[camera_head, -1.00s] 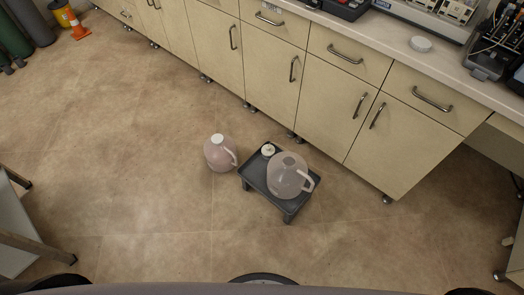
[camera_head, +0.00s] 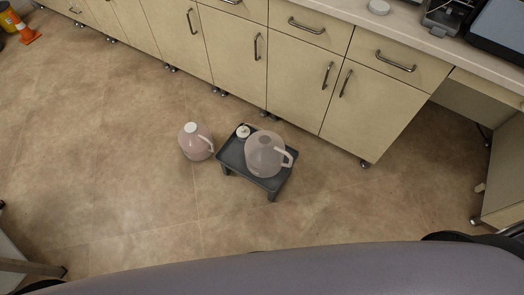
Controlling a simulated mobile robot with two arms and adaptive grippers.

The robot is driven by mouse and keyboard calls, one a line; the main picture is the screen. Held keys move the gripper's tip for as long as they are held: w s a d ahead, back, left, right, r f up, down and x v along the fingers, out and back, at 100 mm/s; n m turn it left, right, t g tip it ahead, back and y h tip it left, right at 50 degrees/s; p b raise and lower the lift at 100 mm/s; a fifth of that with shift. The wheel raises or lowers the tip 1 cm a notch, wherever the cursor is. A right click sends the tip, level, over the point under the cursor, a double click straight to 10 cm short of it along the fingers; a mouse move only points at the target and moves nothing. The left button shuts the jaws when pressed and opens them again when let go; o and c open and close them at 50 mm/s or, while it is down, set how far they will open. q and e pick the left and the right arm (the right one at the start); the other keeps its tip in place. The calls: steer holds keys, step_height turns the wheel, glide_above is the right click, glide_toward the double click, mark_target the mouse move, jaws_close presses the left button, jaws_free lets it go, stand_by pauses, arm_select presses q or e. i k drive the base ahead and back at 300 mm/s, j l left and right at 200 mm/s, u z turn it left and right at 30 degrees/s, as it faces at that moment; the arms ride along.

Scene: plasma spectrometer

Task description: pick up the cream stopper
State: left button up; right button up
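A small cream stopper (camera_head: 243,131) sits on the back-left corner of a low dark grey stool-like tray (camera_head: 232,160) on the floor. A large translucent pinkish jug (camera_head: 263,154) with a white handle stands on the same tray, to the right of the stopper, and appears open at the top. A second pinkish jug (camera_head: 196,142) with a white cap and handle stands on the floor just left of the tray. Neither of my grippers shows in the view.
Beige cabinets (camera_head: 300,75) with metal handles run behind the tray under a white counter (camera_head: 430,40) holding equipment. A grey table or frame (camera_head: 25,265) stands at the lower left. The floor around the tray is mostly clear.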

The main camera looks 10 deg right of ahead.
mark_target(243, 132)
steer(key=i+j+z, duration=0.25)
steer(key=z, duration=0.25)
steer(key=i+j+z, duration=0.2)
steer(key=j+z, duration=0.25)
steer(key=j, duration=0.1)
